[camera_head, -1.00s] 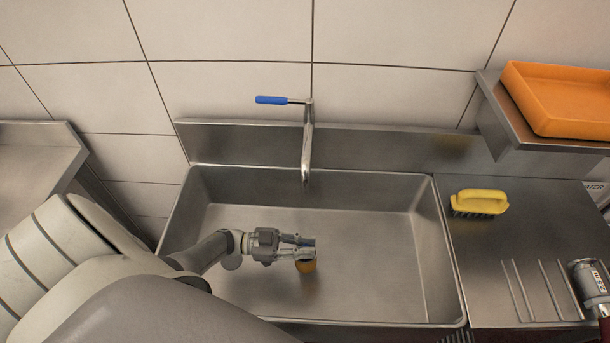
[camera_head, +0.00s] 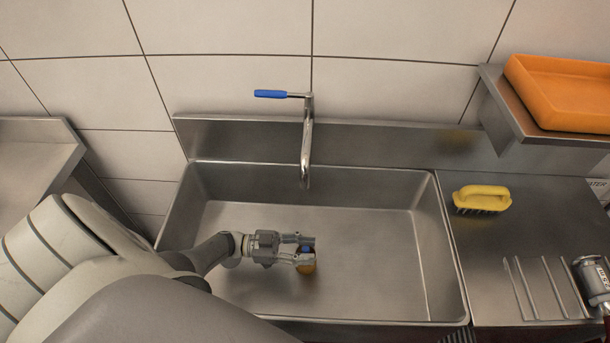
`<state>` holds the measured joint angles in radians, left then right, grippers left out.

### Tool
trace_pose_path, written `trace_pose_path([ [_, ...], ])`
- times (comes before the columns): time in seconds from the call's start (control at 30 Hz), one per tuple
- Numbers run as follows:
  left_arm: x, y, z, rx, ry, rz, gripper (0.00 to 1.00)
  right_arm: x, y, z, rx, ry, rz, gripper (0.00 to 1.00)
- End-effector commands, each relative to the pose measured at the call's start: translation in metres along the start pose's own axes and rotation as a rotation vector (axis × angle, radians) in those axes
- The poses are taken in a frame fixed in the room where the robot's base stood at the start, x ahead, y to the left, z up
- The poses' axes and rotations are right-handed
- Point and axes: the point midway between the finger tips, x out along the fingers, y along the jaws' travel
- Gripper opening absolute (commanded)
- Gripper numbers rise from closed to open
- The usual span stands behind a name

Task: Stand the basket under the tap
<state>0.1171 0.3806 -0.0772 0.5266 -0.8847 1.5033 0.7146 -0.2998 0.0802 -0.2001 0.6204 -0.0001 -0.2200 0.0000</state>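The tap (camera_head: 307,145) stands at the back of the steel sink (camera_head: 375,262), with a blue lever pointing left and its spout over the basin. My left gripper (camera_head: 306,250) is low over the basin, in front of the spout. Its two fingers are apart, one on each side of a small amber thing (camera_head: 307,267) with a blue top. I cannot tell whether the fingers touch it. Nothing that I can clearly make out as a basket shows.
A yellow brush (camera_head: 482,198) lies on the steel drainboard (camera_head: 500,240) right of the sink. An orange tray (camera_head: 560,92) sits on a wall shelf. The right part of the basin is clear.

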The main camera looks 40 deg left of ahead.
Motion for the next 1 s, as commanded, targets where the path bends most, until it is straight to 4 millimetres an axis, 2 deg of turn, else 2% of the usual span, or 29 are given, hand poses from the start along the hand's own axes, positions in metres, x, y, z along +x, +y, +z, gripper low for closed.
trace_pose_path([
  [0.27,0.000,0.000,-0.005,0.000,0.001,-0.001,0.39,-0.005,0.000,-0.001,0.000,0.000,0.000,0.40],
  [0.6,-0.057,0.000,0.000,0.000,-0.003,0.001,0.39,0.014,0.000,0.001,0.000,0.000,0.000,0.40],
  [0.7,-0.068,0.000,-0.001,0.000,-0.001,0.000,0.39,0.017,-0.001,0.001,0.000,0.000,0.000,0.40],
  [1.0,-0.075,0.000,-0.003,0.000,0.001,0.000,0.39,0.018,-0.001,0.002,0.000,0.000,0.000,0.40],
])
